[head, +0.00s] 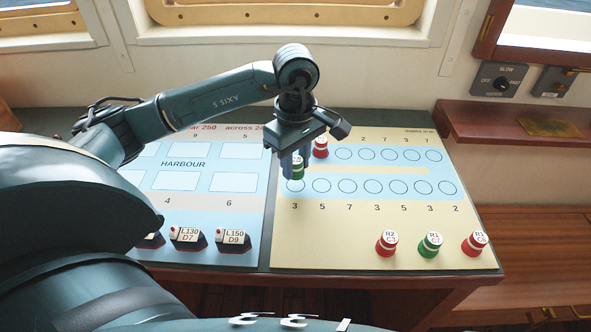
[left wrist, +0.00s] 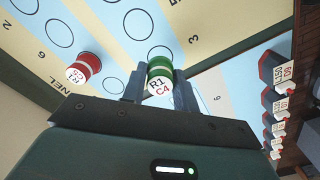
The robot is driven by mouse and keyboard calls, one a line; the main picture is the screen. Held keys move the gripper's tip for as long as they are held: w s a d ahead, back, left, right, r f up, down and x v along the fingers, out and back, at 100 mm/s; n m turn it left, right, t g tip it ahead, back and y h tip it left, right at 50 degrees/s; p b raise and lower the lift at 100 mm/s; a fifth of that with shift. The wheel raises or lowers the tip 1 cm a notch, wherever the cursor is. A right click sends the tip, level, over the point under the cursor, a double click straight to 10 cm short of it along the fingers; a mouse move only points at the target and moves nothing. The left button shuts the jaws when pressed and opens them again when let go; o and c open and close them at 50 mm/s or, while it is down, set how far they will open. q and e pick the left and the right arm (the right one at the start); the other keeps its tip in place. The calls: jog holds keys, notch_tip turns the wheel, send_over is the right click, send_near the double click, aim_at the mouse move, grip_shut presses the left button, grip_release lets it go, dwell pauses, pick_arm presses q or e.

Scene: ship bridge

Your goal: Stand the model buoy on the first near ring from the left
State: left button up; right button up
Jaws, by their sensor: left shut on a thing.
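My left gripper (head: 297,166) is shut on a green and white model buoy (head: 298,170), marked R1 C4 in the left wrist view (left wrist: 159,76). The gripper points down over the left end of the chart's near row of rings. The first near ring from the left (head: 295,192) lies just under the buoy and is partly covered. A ring edge shows beside the buoy in the left wrist view (left wrist: 160,47). I cannot tell whether the buoy's base touches the board. My right gripper is not in view.
A red buoy (head: 320,149) stands at the left of the far row, close to my gripper. Two red buoys (head: 386,243) (head: 474,243) and a green one (head: 430,245) stand at the chart's front right. Labelled ship blocks (head: 233,236) stand on the harbour panel. The other near rings are empty.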

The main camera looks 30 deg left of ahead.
aim_at(296, 173)
pick_arm(q)
notch_tip(296, 173, down, 3)
jog(key=shift+r, duration=0.2)
jog(key=shift+f, duration=0.35)
jog(key=o, duration=0.5)
jog(key=shift+f, duration=0.1)
jog(key=o, duration=0.4)
jog(key=shift+o, duration=0.2)
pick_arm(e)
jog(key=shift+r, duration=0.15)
